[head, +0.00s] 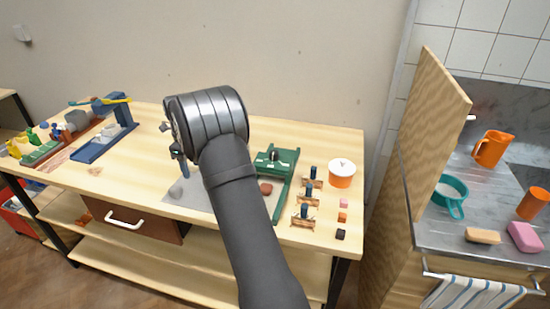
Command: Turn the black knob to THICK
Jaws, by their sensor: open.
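A green device (291,184) stands on the wooden table, just right of my arm. A small black knob (272,154) with a white patch by it sits on its upper part. Its lettering is too small to read, so I cannot tell which way the knob points. My arm covers part of the device's left side. My gripper (178,161) hangs over the table to the left of the device, apart from the knob. It is small and partly hidden by my wrist, and I see nothing held in it.
A grey mat (196,195) lies under my gripper, with a grey lump (176,191) on it. Several small blue-topped pieces, an orange-and-white tub (341,173) and small blocks stand right of the device. A blue stand (107,131) is at the left. A wooden panel (435,130) rises beyond the table's right end.

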